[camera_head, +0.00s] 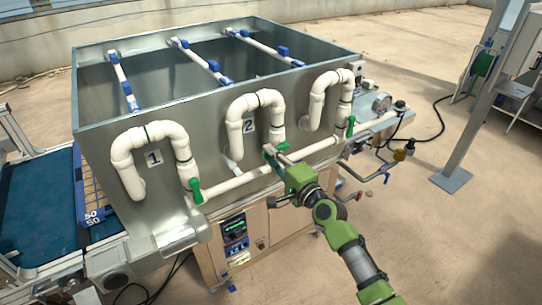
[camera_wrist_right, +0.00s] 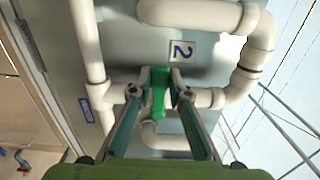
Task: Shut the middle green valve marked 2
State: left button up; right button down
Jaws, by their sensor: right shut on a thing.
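The metal hopper (camera_head: 190,125) carries white looped pipes with green valve handles. The middle valve handle (camera_wrist_right: 158,92) sits below the label 2 (camera_head: 248,127), which also shows in the right wrist view (camera_wrist_right: 181,50). My right gripper (camera_head: 272,153) is at this middle valve. In the right wrist view my right gripper (camera_wrist_right: 160,88) has its two fingers shut on the green handle, one on each side. The handle's exact angle is partly hidden by the fingers. My left gripper is not in view.
The left green valve (camera_head: 195,190) hangs under the pipe loop by label 1 (camera_head: 154,158). The right green valve (camera_head: 350,126) is under the right loop. A white horizontal pipe (camera_head: 225,187) runs below the loops. Open concrete floor (camera_head: 460,240) lies to the right.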

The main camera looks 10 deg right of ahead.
jog(key=c, duration=1.9)
grip_release()
jog(key=v, duration=1.2)
jog(key=shift+r, duration=0.1)
notch_tip(320, 180, down, 20)
jog(key=s+d+n+g+h, duration=0.2)
jog(key=s+g+h, duration=0.1)
jog(key=s+d+f+n+g+b, duration=0.1)
jog(key=s+f+n+g, duration=0.1)
jog(key=s+f, duration=0.35)
jog(key=s+f+n+g+h, duration=0.1)
jog(key=s+f, duration=0.1)
jog(key=f, duration=0.7)
jog(key=s+d+f+n+g+b, duration=0.15)
jog(key=s+f, duration=0.25)
jog(key=f, duration=0.4)
jog(key=s+f+n+g, duration=0.2)
jog(key=s+f, duration=0.4)
jog(key=s, duration=0.6)
jog(key=s+f+n+g+h, duration=0.1)
jog(key=s+f+n+g, duration=0.2)
jog(key=s, duration=0.9)
jog(key=s+f+n+g+h, duration=0.1)
jog(key=s+f+n+g, duration=0.2)
jog(key=s+f, duration=0.8)
jog(key=shift+s+f+n, duration=0.15)
jog(key=shift+s+n, duration=0.8)
jog(key=shift+n, duration=0.2)
